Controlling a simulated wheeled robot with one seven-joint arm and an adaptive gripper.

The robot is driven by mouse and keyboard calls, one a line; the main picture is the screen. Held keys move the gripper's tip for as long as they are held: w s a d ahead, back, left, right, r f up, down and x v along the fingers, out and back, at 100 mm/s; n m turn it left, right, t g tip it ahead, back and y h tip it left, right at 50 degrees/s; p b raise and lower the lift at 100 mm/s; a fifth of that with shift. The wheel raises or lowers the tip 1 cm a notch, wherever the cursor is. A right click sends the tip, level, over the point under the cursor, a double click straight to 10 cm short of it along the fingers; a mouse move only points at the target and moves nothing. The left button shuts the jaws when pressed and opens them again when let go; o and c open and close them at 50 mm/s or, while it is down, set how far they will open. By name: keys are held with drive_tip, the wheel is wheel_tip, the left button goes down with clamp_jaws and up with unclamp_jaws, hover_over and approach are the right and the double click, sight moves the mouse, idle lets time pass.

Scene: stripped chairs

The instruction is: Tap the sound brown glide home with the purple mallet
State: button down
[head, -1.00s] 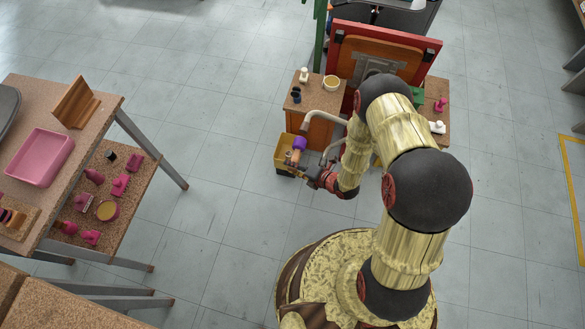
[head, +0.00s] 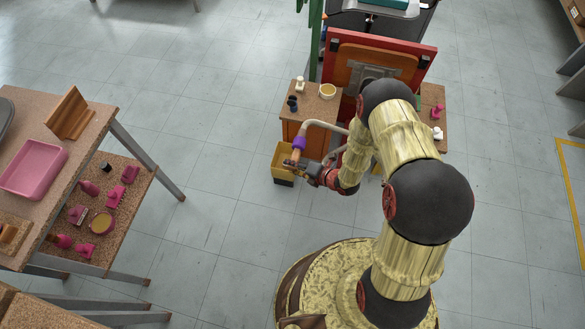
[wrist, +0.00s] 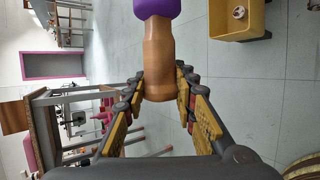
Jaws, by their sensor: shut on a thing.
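My gripper (head: 303,166) is shut on the brown handle of the purple mallet. In the wrist view the handle stands between the two finger pads (wrist: 162,90) and the mallet's purple head (wrist: 157,8) is cut off at the top edge. In the head view the purple head (head: 299,144) is close to the bent end of a pale chair tube (head: 322,124); I cannot tell whether they touch. I cannot make out the brown glide. The red-framed chair (head: 427,66) stands behind my arm, which hides part of it.
A yellow bin (head: 281,152) is beside and below the mallet. Side stands hold a cream bowl (head: 327,91), dark blue pieces (head: 292,102) and a pink piece (head: 437,111). The left table has a pink tray (head: 33,168), with pink parts on a lower shelf. Floor between is clear.

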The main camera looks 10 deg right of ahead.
drive_tip(key=shift+s+a, duration=0.3)
drive_tip(key=shift+s, duration=0.5)
drive_tip(key=shift+s+a, duration=0.3)
drive_tip(key=shift+s, duration=0.5)
drive_tip(key=shift+s+a, duration=0.3)
drive_tip(key=shift+s, duration=0.5)
drive_tip(key=shift+s+a, duration=0.25)
drive_tip(key=shift+s, duration=0.5)
drive_tip(key=shift+s+a, duration=0.3)
drive_tip(key=shift+s, duration=0.5)
drive_tip(key=shift+f, duration=0.1)
